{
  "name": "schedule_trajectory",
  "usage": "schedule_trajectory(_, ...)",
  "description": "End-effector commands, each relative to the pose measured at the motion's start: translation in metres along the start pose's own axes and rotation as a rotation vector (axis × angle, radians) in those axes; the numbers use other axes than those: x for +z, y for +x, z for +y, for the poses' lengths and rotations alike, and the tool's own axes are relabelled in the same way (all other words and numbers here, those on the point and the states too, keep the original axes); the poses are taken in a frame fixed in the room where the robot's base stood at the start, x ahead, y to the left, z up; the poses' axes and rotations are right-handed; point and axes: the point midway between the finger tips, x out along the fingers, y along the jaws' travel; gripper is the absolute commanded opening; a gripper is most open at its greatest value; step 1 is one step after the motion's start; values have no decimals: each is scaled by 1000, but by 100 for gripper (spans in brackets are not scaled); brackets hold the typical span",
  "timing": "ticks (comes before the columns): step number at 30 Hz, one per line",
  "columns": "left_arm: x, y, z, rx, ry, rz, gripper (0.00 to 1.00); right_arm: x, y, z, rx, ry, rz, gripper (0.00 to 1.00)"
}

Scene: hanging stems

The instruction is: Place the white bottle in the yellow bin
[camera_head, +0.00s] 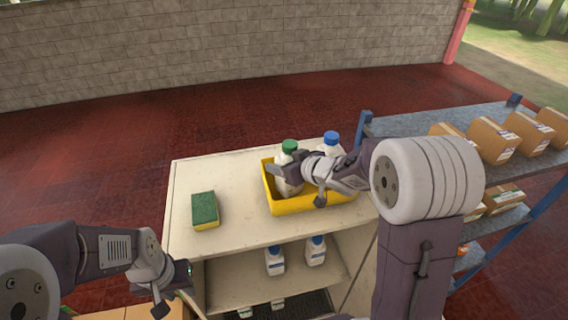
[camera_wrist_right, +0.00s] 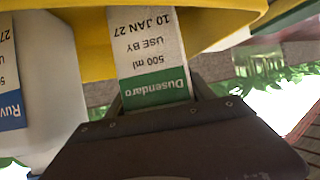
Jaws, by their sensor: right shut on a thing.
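A white bottle with a green cap (camera_head: 289,172) is upright in the left part of the yellow bin (camera_head: 300,205), on the white shelf unit. My right gripper (camera_head: 278,171) is shut on this bottle. In the right wrist view, its green-and-white label (camera_wrist_right: 152,62) shows upside down between the fingers. I cannot tell whether its base touches the bin floor. A second white bottle with a blue cap (camera_head: 331,143) stands in the bin to the right, partly hidden by my right wrist. My left gripper (camera_head: 182,275) is at the unit's front left, empty as far as I see; its fingers are unclear.
A green and yellow sponge (camera_head: 205,210) lies left of the bin on the white top (camera_head: 235,225). Several white bottles (camera_head: 275,261) stand on lower shelves. A blue-framed rack (camera_head: 410,122) with several cardboard boxes (camera_head: 492,140) is at right. The top between sponge and bin is clear.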

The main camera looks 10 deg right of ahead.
Motion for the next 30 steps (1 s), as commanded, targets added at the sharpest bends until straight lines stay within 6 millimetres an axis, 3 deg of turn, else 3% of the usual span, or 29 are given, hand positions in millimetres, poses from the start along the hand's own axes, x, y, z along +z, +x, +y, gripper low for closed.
schedule_trajectory(3, 0, 3, 0, 0, 0, 0, 34, 2, 2, 0, 0, 0, 3, 0)
schedule_trajectory(4, 0, 2, 0, 0, 0, 0, 34, 3, 2, 0, 0, 1, 0, 67)
schedule_trajectory(6, 0, 2, 0, 0, 0, 0, 34, 3, 1, 0, 0, 1, -1, 84)
schedule_trajectory(18, 0, -1, 0, 0, 0, 0, 34, -1, -4, 0, 1, -1, 1, 84)
schedule_trajectory(30, -2, -12, 0, 0, 0, 0, 34, -3, -90, 1, 5, 0, 2, 84)
